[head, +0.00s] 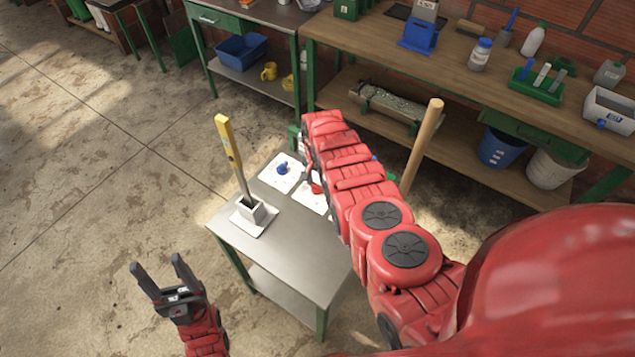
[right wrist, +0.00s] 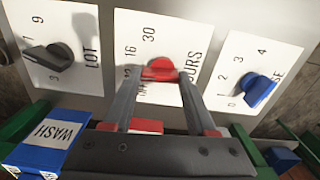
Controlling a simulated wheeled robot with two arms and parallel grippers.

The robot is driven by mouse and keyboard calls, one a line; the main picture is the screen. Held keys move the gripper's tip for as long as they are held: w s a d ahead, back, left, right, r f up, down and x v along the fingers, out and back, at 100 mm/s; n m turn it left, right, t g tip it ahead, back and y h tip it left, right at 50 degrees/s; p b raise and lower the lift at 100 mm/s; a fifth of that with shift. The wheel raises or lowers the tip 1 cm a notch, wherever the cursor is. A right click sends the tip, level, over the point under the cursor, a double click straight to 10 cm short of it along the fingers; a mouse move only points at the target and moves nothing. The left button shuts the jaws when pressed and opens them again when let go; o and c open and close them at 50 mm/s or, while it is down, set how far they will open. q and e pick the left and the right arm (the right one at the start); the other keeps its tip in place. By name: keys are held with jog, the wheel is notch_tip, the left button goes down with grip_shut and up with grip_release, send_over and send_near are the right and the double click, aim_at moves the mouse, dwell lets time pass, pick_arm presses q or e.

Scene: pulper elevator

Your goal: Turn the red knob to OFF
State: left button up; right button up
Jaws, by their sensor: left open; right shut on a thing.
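The red knob (right wrist: 160,68) sits on the middle white dial plate (right wrist: 157,29) in the right wrist view. "16", "30" and the end of a word read "OURS" show on the plate; the rest of the marking is partly covered by my fingers. My right gripper (right wrist: 160,78) is shut on the red knob, one finger on each side. My left gripper (head: 156,262) is open and empty, left of the small metal table (head: 290,245).
A black knob (right wrist: 50,57) on a "LOT" plate lies to the left and a blue knob (right wrist: 258,89) to the right. A blue "WASH" block (right wrist: 45,140) is near. A wooden pole (head: 423,143) stands behind my right arm.

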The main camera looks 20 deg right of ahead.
jog(key=n, duration=0.3)
jog(key=shift+w+n, duration=0.15)
jog(key=shift+n, duration=1.15)
jog(key=n+b, duration=0.1)
jog(key=n, duration=0.2)
jog(key=shift+w+n, duration=0.1)
jog(key=shift+n, duration=0.3)
jog(key=shift+n+b, duration=0.35)
jog(key=shift+n, duration=0.45)
jog(key=o, duration=1.4)
jog(key=shift+c, duration=0.2)
